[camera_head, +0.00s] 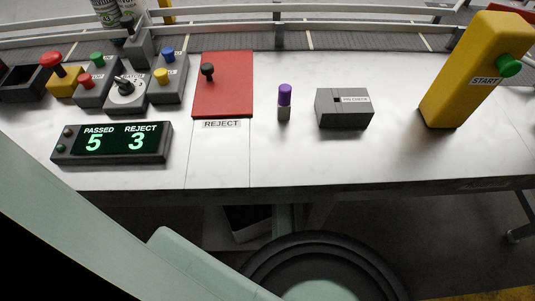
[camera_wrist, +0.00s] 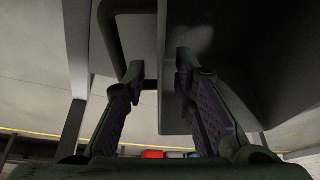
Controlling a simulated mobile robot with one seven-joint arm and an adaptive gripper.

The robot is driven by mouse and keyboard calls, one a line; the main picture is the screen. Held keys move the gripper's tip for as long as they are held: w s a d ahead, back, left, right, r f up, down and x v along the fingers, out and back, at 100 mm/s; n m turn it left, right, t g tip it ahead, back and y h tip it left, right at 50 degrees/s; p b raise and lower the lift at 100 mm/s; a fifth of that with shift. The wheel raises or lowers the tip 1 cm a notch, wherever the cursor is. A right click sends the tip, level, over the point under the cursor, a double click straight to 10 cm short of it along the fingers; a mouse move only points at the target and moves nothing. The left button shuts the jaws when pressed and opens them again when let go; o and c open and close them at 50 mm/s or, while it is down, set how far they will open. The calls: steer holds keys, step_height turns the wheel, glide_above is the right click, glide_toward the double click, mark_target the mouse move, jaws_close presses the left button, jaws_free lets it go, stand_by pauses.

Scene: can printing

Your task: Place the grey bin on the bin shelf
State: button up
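A grey bin (camera_head: 250,232) shows partly below the table, with a dark inside; my arm and the table edge hide the rest. In the wrist view, a dark grey body (camera_wrist: 232,60), which looks like the bin, fills the upper middle and right close up, with a loop-shaped bar at its left. My gripper (camera_wrist: 160,85) has its two fingers clearly apart, one on each side of a grey edge of this body. I cannot tell whether either finger touches it. My gripper is hidden in the head view. I cannot identify the bin shelf for sure.
The white table (camera_head: 300,165) above carries a PASSED/REJECT display (camera_head: 112,143), a red reject mat (camera_head: 223,85), a purple-capped stick (camera_head: 284,100), a grey box (camera_head: 344,108) and a yellow start post (camera_head: 470,70). A table leg (camera_head: 320,212) stands below.

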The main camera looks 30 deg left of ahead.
steer(key=v, duration=0.7)
steer(key=shift+r, duration=0.2)
